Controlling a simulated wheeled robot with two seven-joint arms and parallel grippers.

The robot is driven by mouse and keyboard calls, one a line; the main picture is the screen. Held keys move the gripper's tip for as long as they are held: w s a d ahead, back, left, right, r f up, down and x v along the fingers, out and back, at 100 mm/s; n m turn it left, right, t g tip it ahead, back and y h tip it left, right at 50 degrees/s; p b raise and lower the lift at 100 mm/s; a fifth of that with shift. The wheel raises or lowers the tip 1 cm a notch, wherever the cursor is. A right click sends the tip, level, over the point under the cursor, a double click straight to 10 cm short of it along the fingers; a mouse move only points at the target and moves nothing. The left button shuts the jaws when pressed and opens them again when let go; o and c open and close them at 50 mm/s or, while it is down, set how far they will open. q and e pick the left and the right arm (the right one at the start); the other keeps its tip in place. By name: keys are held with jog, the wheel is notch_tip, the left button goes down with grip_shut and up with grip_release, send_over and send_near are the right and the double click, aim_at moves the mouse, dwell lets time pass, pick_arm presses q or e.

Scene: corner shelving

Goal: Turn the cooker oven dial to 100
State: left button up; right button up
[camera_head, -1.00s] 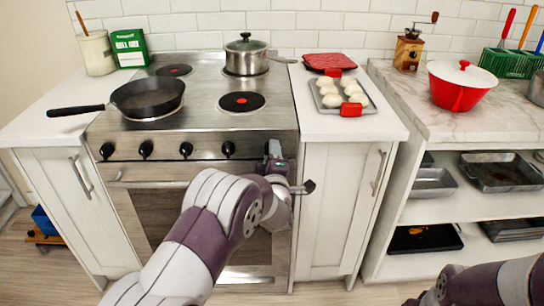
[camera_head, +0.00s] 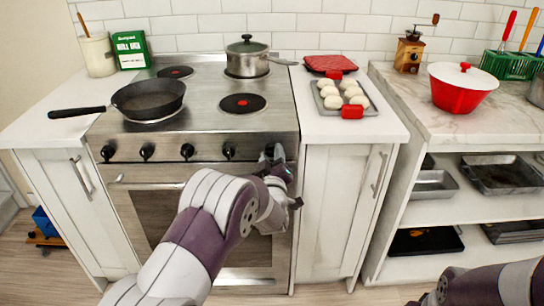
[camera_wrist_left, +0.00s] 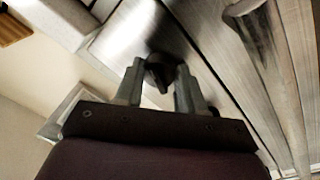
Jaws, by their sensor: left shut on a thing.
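The steel cooker (camera_head: 205,125) has a row of black dials along its front; the one at the right end is mostly hidden by my left gripper (camera_head: 272,155) in the head view. In the left wrist view this dark dial (camera_wrist_left: 158,68) sits between the two fingers of my left gripper (camera_wrist_left: 160,88), which is shut on it. I cannot read any marking or number on the dial. The other dials, such as the one just to the left (camera_head: 228,150), stand free. My right gripper is not in view; only part of my right arm shows at the bottom right.
The oven door handle (camera_head: 150,184) runs just below the dials and also shows in the left wrist view (camera_wrist_left: 270,60). A black frying pan (camera_head: 150,98) and a steel pot (camera_head: 246,56) stand on the cooktop. A tray of buns (camera_head: 322,106) lies on the right counter.

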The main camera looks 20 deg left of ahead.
pick_arm(q)
jog(key=shift+f, duration=0.1)
dwell(0.3)
jog(key=o, duration=1)
jog(key=shift+o, duration=0.2)
jog(key=r+p+v, duration=0.1)
jog(key=v, duration=1.1)
jog(key=shift+s+f, duration=0.35)
jog(key=shift+f, duration=0.1)
